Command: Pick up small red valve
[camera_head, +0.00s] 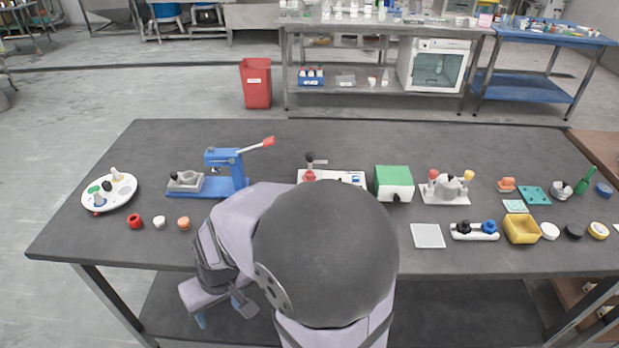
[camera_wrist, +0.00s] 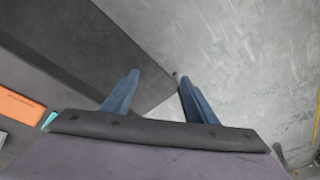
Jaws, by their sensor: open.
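Several small red parts show in the head view, and I cannot tell for certain which is the small red valve. A short red round piece (camera_head: 134,221) stands on the table's front left. A red-topped part (camera_head: 309,175) stands on a white base in the middle, partly behind my arm. Another red knob (camera_head: 433,174) is on a grey fixture at the right. My gripper (camera_head: 221,309) hangs low in front of the table's front edge, apart from all of these. In the wrist view its two blue fingers (camera_wrist: 159,76) are spread, with nothing between them.
A white round piece (camera_head: 159,222) and an orange one (camera_head: 183,223) stand beside the red piece. A round white plate (camera_head: 110,192) and a blue press (camera_head: 225,172) are behind. A green-topped box (camera_head: 394,183) and yellow bin (camera_head: 521,229) are right. The front left table (camera_head: 90,238) is bare.

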